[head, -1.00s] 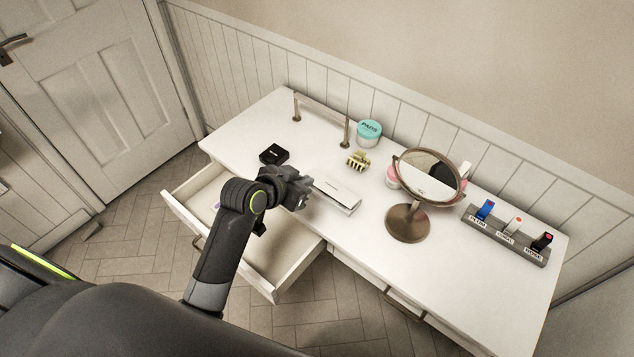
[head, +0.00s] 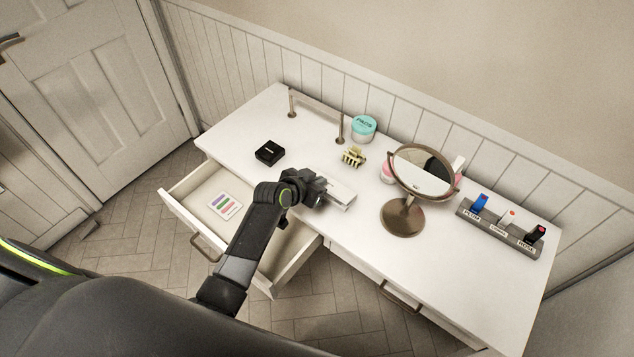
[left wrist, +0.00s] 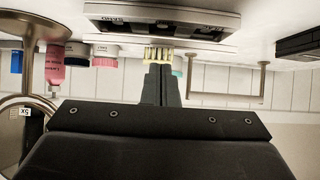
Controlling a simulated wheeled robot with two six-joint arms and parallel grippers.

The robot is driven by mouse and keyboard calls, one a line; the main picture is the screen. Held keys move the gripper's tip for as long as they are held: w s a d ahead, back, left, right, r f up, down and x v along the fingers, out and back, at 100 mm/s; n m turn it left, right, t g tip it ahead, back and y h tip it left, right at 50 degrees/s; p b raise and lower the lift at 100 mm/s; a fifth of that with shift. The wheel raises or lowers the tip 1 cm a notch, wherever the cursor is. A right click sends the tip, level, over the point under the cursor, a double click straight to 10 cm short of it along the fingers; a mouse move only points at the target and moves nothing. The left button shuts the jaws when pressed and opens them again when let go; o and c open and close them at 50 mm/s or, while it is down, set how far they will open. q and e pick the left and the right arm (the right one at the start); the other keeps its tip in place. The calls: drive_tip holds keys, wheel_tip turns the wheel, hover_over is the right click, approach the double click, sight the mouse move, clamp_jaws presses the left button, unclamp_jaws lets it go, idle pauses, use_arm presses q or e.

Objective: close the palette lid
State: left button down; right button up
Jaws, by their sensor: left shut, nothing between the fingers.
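The palette (head: 343,192) is a flat white case on the desk, partly hidden behind my left gripper in the head view. In the left wrist view, which looks upside down, the palette (left wrist: 190,17) shows as two pale layers with dark edges and small lettering. I cannot tell whether its lid is fully down. My left gripper (head: 322,190) is over the palette's near left part in the head view. Its fingers (left wrist: 161,72) are together and empty. I cannot tell whether they touch the palette. My right gripper is not in view.
A yellowish hair clip (head: 353,157) and a teal-lidded jar (head: 363,128) stand behind the palette. A round mirror (head: 404,217) stands to its right. A black box (head: 269,153) lies left. An open drawer (head: 186,193) juts out below. The desk's right front is clear.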

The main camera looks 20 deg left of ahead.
use_arm(q)
drive_tip(key=shift+s+a+f, duration=0.1)
drive_tip(key=shift+s+f, duration=0.1)
drive_tip(key=shift+f, duration=0.2)
drive_tip(key=shift+f+b, duration=0.2)
drive_tip(key=shift+b, duration=0.15)
drive_tip(key=t+b, duration=0.1)
drive_tip(key=b, duration=0.2)
drive_tip(key=f+t+b, duration=0.1)
drive_tip(key=b, duration=0.2)
drive_tip(key=s+f+h+b, duration=0.1)
drive_tip(key=b, duration=0.2)
drive_tip(key=shift+s+a+f+t, duration=0.1)
drive_tip(key=shift+a+f+t, duration=0.15)
drive_tip(key=shift+t, duration=0.15)
drive_tip(key=shift+r, duration=0.25)
